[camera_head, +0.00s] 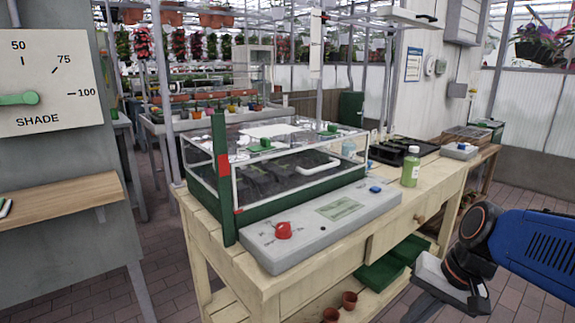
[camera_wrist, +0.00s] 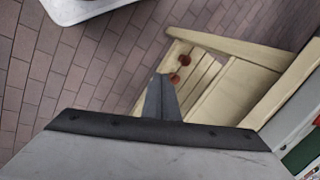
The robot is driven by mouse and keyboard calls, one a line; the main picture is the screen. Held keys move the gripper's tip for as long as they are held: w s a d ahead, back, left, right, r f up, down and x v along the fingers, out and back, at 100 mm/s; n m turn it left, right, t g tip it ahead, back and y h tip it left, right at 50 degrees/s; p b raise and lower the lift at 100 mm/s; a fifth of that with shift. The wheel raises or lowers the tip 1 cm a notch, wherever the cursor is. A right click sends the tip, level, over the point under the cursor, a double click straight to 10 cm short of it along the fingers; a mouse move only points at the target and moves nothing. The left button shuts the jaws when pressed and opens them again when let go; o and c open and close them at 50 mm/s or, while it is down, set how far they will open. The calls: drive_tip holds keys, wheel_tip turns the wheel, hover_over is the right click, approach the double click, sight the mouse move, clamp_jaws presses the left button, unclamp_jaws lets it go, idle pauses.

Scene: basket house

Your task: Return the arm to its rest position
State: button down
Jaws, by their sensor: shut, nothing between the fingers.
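My blue arm reaches in from the right edge of the head view, bent at a dark wrist joint. My gripper (camera_head: 421,303) is at its end, low and to the right of the wooden bench (camera_head: 251,271), partly cut off by the bottom edge. I see no contact between gripper and bench.
The bench carries a glass case (camera_head: 233,187), a grey control box (camera_head: 325,222) with a red knob (camera_head: 283,230), and a green bottle (camera_head: 410,168). Terracotta pots (camera_head: 349,300) stand on its lower shelf. A shade dial panel (camera_head: 48,78) is at left. Floor right of the bench is open.

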drive_tip(key=s+d+r+n+t+h, duration=0.1)
drive_tip(key=s+d+n+t+h, duration=0.1)
drive_tip(key=s+n, duration=0.3)
drive_tip(key=shift+d+r+t+h, duration=0.4)
drive_tip(key=shift+d+h, duration=0.15)
drive_tip(key=shift+h, duration=0.15)
idle(0.4)
